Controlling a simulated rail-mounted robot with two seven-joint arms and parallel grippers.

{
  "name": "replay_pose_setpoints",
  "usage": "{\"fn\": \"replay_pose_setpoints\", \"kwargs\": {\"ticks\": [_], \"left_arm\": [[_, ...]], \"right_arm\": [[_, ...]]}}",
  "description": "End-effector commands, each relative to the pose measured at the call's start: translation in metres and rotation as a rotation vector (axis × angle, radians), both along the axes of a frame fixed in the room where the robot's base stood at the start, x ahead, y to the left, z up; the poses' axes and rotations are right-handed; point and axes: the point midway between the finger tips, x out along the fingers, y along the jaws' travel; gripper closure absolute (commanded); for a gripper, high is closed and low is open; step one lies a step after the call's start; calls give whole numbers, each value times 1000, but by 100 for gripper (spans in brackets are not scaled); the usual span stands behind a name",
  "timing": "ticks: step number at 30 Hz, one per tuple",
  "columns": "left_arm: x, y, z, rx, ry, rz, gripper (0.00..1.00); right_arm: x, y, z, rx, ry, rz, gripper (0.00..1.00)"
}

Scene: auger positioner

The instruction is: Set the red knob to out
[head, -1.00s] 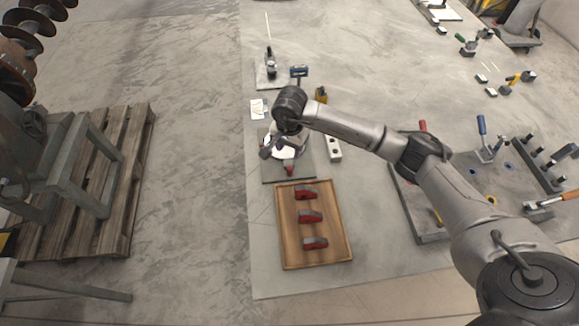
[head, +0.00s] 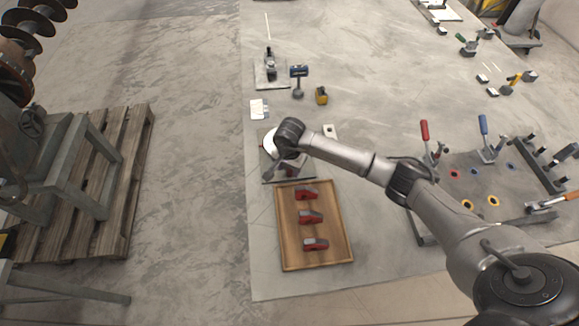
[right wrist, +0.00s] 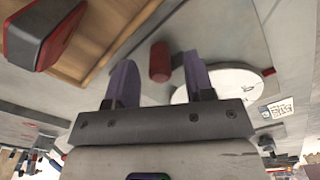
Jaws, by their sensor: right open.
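The red knob (right wrist: 159,62) shows in the right wrist view as a short red cylinder, beyond and between the fingertips of my right gripper (right wrist: 158,72). The gripper is open, and I cannot tell whether either finger touches the knob. A white round dial (right wrist: 228,84) lies beside it, partly covered by the right finger. In the head view, my right wrist and gripper (head: 279,170) hide the knob and much of the white dial (head: 268,143). Any out marking is too small to read. My left gripper is not in view.
A wooden tray (head: 346,240) with three red-and-grey blocks (head: 310,217) lies just in front of the dial's base. A plate with clamps (head: 488,145) is at right. A pallet (head: 130,170) is at left.

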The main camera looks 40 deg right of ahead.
Motion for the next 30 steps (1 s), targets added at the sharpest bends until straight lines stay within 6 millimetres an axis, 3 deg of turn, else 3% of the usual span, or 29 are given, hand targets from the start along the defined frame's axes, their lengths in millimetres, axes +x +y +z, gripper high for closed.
{"fn": "replay_pose_setpoints", "kwargs": {"ticks": [4,19,30], "left_arm": [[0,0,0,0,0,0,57],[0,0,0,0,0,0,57],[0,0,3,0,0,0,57]], "right_arm": [[0,0,0,0,0,0,52],[0,0,0,0,0,-1,99],[-3,2,2,-3,-1,0,100]]}}
